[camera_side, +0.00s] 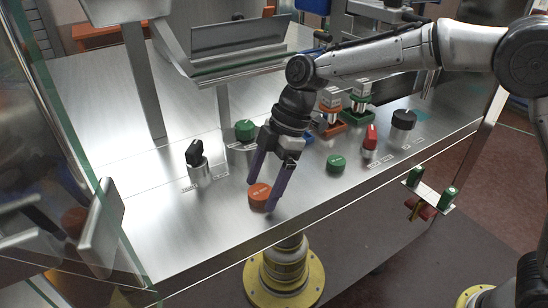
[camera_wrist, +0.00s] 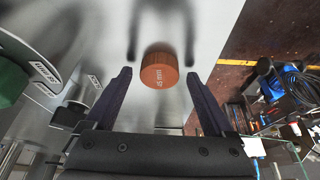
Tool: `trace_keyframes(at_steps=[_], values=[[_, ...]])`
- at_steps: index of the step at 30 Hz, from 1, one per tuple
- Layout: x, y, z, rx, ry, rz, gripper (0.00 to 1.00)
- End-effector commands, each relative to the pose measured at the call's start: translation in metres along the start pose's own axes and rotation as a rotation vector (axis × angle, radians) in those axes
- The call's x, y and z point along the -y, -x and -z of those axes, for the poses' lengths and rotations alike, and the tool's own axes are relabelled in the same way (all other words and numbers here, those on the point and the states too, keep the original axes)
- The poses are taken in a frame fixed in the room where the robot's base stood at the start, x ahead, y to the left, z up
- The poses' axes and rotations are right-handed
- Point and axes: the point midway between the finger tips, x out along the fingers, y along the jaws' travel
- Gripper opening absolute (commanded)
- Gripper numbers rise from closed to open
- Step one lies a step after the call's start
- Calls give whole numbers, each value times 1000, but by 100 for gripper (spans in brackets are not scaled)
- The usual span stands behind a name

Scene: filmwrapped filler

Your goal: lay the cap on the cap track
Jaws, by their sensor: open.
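In the wrist view the cap (camera_wrist: 160,72) lies between and slightly beyond the fingertips (camera_wrist: 159,78), with a gap showing on both sides. A green cap (camera_side: 336,163) lies on the worktop to the right. I cannot tell for certain which part is the cap track; a sloping metal channel (camera_side: 240,67) stands at the back.
A black knob (camera_side: 194,152), a green knob (camera_side: 245,130), a red handle (camera_side: 370,138) and a black knob (camera_side: 403,119) stand up from the worktop (camera_side: 150,230). Orange and green fixtures (camera_side: 332,100) stand behind my gripper. A glass panel (camera_side: 75,150) bounds the left side.

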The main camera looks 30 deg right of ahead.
Motion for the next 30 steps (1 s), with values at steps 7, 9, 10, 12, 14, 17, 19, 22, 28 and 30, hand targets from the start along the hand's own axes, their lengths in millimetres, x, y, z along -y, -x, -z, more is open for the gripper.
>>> trace_keyframes(at_steps=[7, 9, 10, 12, 14, 17, 19, 22, 28, 30], values=[[5, 47, -1, -3, 1, -8, 88], [6, 63, -1, -4, 1, -8, 88], [5, 70, -1, -4, 1, -10, 88], [6, 85, -1, -3, 0, -8, 88], [6, 96, -1, -3, 0, -7, 88], [6, 113, -2, -2, 0, -7, 88], [6, 122, -2, -2, 0, -6, 88], [7, 131, -1, -2, 1, -5, 88], [8, 136, -2, 0, 0, -2, 88], [8, 136, -2, -1, 0, -2, 88]])
